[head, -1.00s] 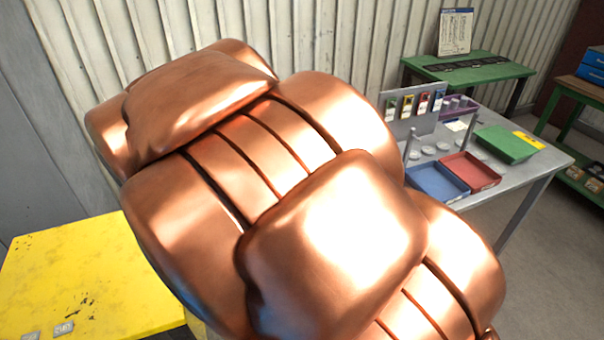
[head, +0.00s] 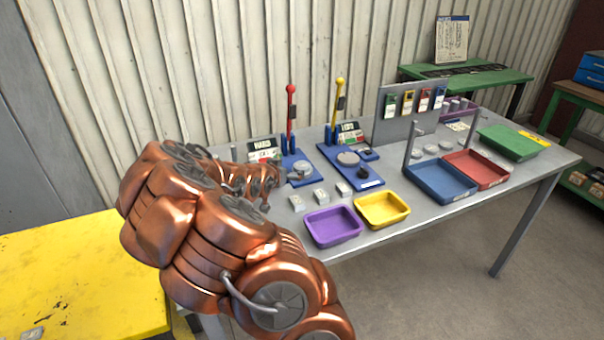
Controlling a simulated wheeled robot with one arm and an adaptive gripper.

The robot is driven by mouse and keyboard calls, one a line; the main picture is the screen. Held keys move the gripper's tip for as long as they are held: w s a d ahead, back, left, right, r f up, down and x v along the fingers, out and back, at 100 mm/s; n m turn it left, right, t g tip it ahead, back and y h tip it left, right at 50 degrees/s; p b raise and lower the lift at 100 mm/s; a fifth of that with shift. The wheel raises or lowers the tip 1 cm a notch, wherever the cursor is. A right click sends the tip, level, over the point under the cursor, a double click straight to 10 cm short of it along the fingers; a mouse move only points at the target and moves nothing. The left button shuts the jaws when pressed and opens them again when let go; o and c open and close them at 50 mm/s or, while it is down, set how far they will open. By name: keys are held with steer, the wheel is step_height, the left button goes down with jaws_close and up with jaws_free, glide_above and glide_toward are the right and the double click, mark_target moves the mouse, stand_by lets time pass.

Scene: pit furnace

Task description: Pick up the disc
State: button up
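A grey disc (head: 301,168) sits on the blue base of the red-lever device, labelled HARD. Another grey disc-like piece (head: 348,158) is on the yellow-lever device beside it. Several flat grey discs (head: 431,150) lie further right, behind the blue tray.
The red lever (head: 290,115) and yellow lever (head: 338,105) stand upright. Several small grey blocks (head: 320,195) lie in front. Purple (head: 333,225), yellow (head: 382,209), blue (head: 440,181) and red (head: 476,170) trays line the grey bench. A yellow table (head: 80,270) is at left.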

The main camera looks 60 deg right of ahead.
mark_target(302, 165)
steer(key=shift+s+d+f, duration=0.25)
steer(key=shift+d+f, duration=0.1)
steer(key=shift+d, duration=0.35)
steer(key=shift+p+x, duration=0.3)
steer(key=shift+x, duration=0.8)
steer(key=shift+d+f+p, duration=0.15)
steer(key=shift+d+p, duration=0.15)
steer(key=shift+d, duration=0.45)
steer(key=shift+d+f+p, duration=0.1)
steer(key=shift+d+p, duration=0.15)
steer(key=shift+d, duration=0.55)
steer(key=shift+p+x, duration=0.3)
steer(key=shift+x, duration=0.75)
steer(key=shift+f, duration=0.1)
steer(key=c, duration=1.7)
